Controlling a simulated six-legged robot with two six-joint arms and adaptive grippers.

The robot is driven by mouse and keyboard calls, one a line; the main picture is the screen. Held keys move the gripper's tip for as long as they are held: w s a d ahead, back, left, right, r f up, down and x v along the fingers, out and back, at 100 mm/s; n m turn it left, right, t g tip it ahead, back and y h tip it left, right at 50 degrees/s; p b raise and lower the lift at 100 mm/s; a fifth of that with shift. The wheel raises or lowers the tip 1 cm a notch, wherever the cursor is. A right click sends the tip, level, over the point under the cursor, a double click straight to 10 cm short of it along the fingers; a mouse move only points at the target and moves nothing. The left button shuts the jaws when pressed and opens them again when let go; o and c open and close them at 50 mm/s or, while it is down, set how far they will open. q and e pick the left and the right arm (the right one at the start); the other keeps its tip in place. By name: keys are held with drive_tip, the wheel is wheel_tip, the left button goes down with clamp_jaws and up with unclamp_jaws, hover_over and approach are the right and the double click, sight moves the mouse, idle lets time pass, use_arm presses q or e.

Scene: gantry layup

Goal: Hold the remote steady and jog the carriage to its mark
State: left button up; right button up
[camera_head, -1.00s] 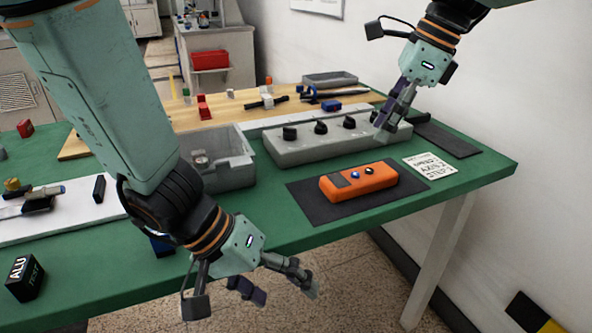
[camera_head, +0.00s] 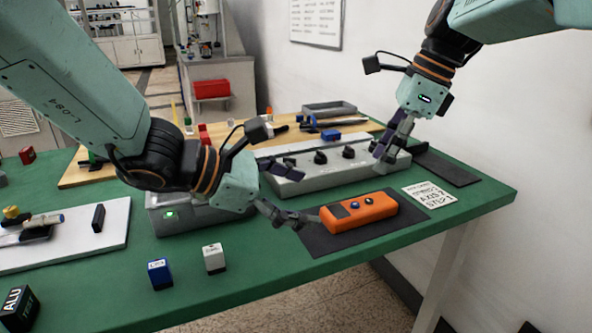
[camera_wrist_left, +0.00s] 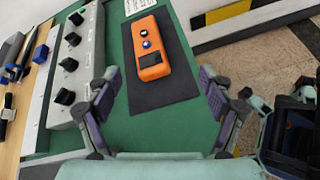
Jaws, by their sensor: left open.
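The orange remote (camera_head: 359,212) lies on a dark mat (camera_head: 320,240), with a dark screen and two small buttons on top. It also shows in the left wrist view (camera_wrist_left: 151,52). My left gripper (camera_head: 291,197) is open and empty, just left of the remote in the head view. In the left wrist view its fingers (camera_wrist_left: 158,108) are spread wide, with the remote beyond them. My right gripper (camera_head: 393,137) is at the right end of the grey knob box (camera_head: 330,178); its fingers hide that end's knob, and any grip is unclear. I cannot pick out the carriage or its mark.
A printed card (camera_head: 430,195) lies right of the mat. A grey bin (camera_head: 165,224) is behind my left wrist. A blue block (camera_head: 159,273) and a white block (camera_head: 214,258) stand on the green table (camera_head: 250,288). A wooden board (camera_head: 82,175) lies behind.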

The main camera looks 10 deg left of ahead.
use_arm(q)
wheel_tip(320, 180, up, 3)
drive_tip(key=w+n+t, duration=0.1)
drive_tip(key=w+n, duration=0.1)
drive_tip(key=n, duration=0.2)
approach(325, 216)
drive_tip(key=x, duration=0.3)
drive_tip(key=shift+w+d+f, duration=0.15)
drive_tip(key=shift+d+f, duration=0.05)
drive_tip(key=x, duration=0.5)
drive_tip(key=shift+w+d, duration=0.2)
drive_tip(key=shift+d, duration=0.2)
drive_tip(key=shift+x, duration=0.85)
drive_tip(key=shift+h, duration=0.3)
drive_tip(key=shift+c, duration=0.4)
drive_tip(key=c, duration=1.4)
